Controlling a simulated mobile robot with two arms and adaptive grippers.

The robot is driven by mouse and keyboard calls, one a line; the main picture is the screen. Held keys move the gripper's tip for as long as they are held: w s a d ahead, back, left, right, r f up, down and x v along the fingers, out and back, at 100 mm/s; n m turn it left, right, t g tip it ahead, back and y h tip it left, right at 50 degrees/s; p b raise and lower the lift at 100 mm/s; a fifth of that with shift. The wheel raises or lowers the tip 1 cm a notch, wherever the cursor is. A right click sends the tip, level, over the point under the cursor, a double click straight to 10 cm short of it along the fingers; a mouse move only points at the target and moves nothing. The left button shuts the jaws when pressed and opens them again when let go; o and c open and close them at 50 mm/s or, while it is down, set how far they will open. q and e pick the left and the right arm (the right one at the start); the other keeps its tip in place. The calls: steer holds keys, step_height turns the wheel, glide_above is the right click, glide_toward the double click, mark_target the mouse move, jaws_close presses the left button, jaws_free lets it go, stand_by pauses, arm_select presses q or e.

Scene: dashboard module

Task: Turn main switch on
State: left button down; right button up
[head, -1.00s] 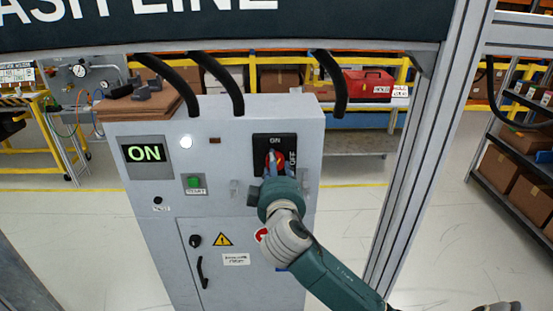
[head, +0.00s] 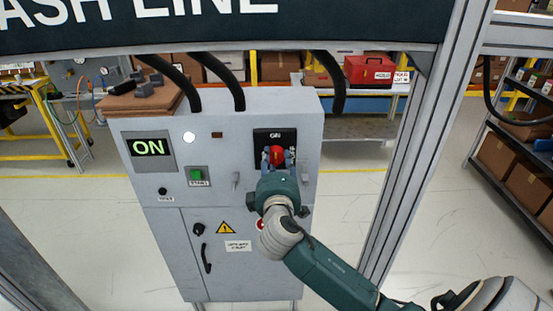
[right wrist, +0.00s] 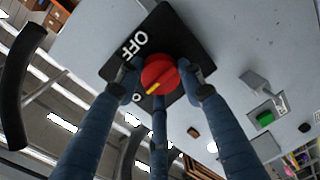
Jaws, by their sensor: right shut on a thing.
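My right gripper (head: 277,161) is shut on the knob from the front. In the right wrist view its blue fingers (right wrist: 162,88) surround the red knob (right wrist: 158,68), which has a yellow mark; OFF shows on the plate beside it. The display (head: 150,147) on the cabinet reads green ON, and a white lamp (head: 189,137) is lit. My left gripper is not in view.
A green button (head: 196,175) sits left of the switch, with a small black knob (head: 162,191) lower left. A metal frame post (head: 425,150) stands right of the cabinet, close to my right arm. Black cables (head: 232,80) hang above the cabinet top.

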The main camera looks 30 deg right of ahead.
steer(key=shift+w+r, duration=0.1)
steer(key=shift+r, duration=0.25)
steer(key=o, duration=1)
steer(key=shift+o, duration=0.8)
steer(key=shift+a+f, duration=0.2)
steer(key=shift+s+a+f, duration=0.1)
steer(key=shift+s+a, duration=0.05)
steer(key=shift+s, duration=0.1)
steer(key=v, duration=1.1)
steer(key=shift+s, duration=0.15)
